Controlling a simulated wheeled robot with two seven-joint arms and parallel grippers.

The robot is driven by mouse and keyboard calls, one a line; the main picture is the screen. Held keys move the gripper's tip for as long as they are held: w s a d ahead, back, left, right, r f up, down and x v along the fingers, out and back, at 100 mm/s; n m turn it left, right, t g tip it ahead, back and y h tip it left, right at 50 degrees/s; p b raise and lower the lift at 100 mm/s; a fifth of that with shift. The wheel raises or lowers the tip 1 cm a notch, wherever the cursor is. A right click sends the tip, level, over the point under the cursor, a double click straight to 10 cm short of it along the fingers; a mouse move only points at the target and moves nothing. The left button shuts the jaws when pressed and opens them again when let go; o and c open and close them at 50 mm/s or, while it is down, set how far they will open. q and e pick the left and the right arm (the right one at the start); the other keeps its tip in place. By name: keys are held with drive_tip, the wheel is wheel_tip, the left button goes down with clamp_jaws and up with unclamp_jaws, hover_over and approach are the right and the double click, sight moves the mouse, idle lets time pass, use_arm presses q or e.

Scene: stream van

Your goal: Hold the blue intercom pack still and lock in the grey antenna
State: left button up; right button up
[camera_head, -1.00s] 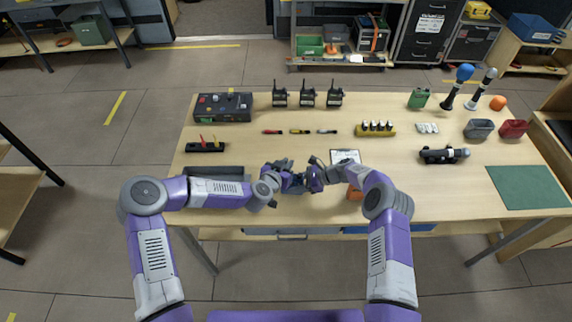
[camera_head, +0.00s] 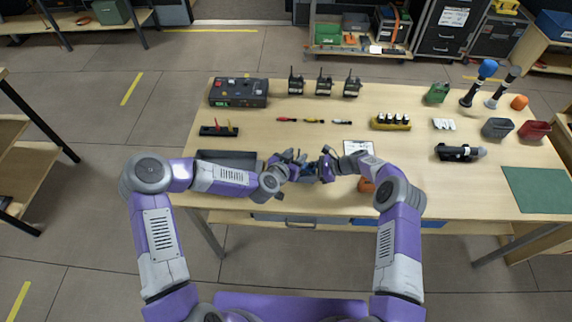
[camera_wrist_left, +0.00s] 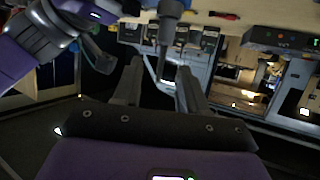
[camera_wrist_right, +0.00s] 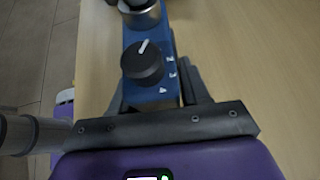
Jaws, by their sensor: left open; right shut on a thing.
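The blue intercom pack (camera_wrist_right: 150,92) is between the fingers of my right gripper (camera_wrist_right: 155,75), which is shut on it. A black knob sits on the pack, with a metal collar beyond it. In the head view my right gripper (camera_head: 322,168) is low over the front of the table. My left gripper (camera_head: 296,160) is close beside it on the left. In the left wrist view, a grey rod (camera_wrist_left: 164,38), seemingly the antenna, runs from a blue part down between the open fingers of my left gripper (camera_wrist_left: 158,78). Whether the fingers touch it I cannot tell.
A dark tray (camera_head: 228,158) lies left of my grippers and a clipboard (camera_head: 358,148) right of them. Several radios (camera_head: 324,84) stand at the back. A black device (camera_head: 458,153) and a green mat (camera_head: 538,190) lie to the right. The table between is partly clear.

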use_arm(q)
drive_tip(key=v, duration=0.9)
use_arm(e)
drive_tip(key=o, duration=1.3)
drive_tip(key=shift+d, duration=0.1)
drive_tip(key=v, duration=1.2)
